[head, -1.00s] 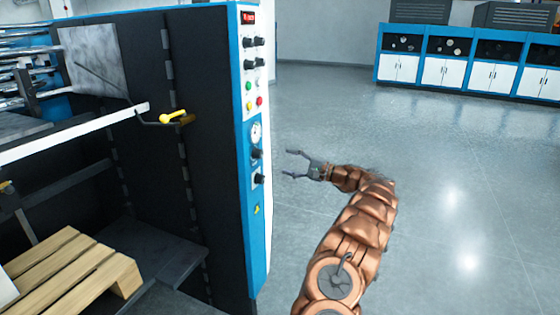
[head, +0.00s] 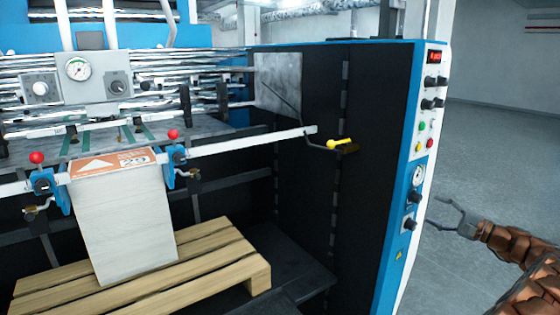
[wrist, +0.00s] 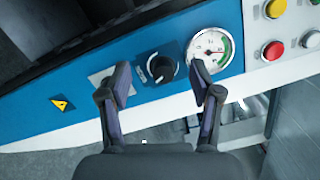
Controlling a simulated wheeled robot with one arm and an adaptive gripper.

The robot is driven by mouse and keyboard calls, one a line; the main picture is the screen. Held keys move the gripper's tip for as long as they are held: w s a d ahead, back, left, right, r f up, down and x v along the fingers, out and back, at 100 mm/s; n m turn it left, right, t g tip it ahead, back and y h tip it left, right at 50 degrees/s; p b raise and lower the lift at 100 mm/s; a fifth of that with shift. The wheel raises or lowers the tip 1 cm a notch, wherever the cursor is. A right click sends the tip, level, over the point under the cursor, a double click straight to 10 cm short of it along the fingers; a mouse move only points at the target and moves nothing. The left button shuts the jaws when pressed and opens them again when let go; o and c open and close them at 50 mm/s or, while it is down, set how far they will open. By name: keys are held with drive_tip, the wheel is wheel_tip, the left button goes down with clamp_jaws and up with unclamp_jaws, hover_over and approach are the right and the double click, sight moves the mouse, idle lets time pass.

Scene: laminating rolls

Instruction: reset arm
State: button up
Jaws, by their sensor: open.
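My gripper (head: 452,213) is at the right of the head view, at the end of my copper-coloured arm (head: 525,262). It is open and empty, its two fingers spread toward the blue control panel (head: 405,215) of the laminating machine. In the wrist view the open fingers (wrist: 160,85) show in front of the same panel. A black knob (wrist: 160,68) appears between them, and a round gauge (wrist: 212,48) appears by the right finger. I see no contact with the panel.
The machine's dark side (head: 375,130) fills the middle. A yellow-handled lever (head: 340,143) sticks out there. A stack of paper (head: 125,220) stands on a wooden pallet (head: 258,278) at the left. Grey floor (head: 490,150) is open behind my arm.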

drive_tip(key=s+a+r+n+g+y+p, duration=0.1)
drive_tip(key=s+a+r+n+g+y, duration=0.2)
drive_tip(key=a, duration=0.9)
drive_tip(key=a+r+n+g+p, duration=0.15)
drive_tip(key=a+r+g, duration=0.25)
drive_tip(key=a, duration=0.8)
drive_tip(key=s+a+r+n+g+h, duration=0.15)
drive_tip(key=s+a+n+g, duration=0.4)
drive_tip(key=s+a, duration=0.95)
drive_tip(key=s+a+f+n+g+h+p, duration=0.1)
drive_tip(key=s+a+f+g+h, duration=0.15)
drive_tip(key=s, duration=0.65)
drive_tip(key=s+a+f+n+g+h+p, duration=0.15)
drive_tip(key=s+h, duration=0.25)
drive_tip(key=s, duration=0.5)
drive_tip(key=s+d+f+n+h, duration=0.1)
drive_tip(key=s+d+f+h, duration=0.1)
drive_tip(key=s, duration=0.5)
drive_tip(key=s+d+f+n+h+p, duration=0.1)
drive_tip(key=s+d+f+h, duration=0.1)
drive_tip(key=s+d+h, duration=0.2)
drive_tip(key=s+d, duration=0.3)
drive_tip(key=s, duration=0.1)
drive_tip(key=shift+s+f, duration=0.25)
drive_tip(key=shift+f, duration=0.05)
drive_tip(key=shift+c, duration=0.2)
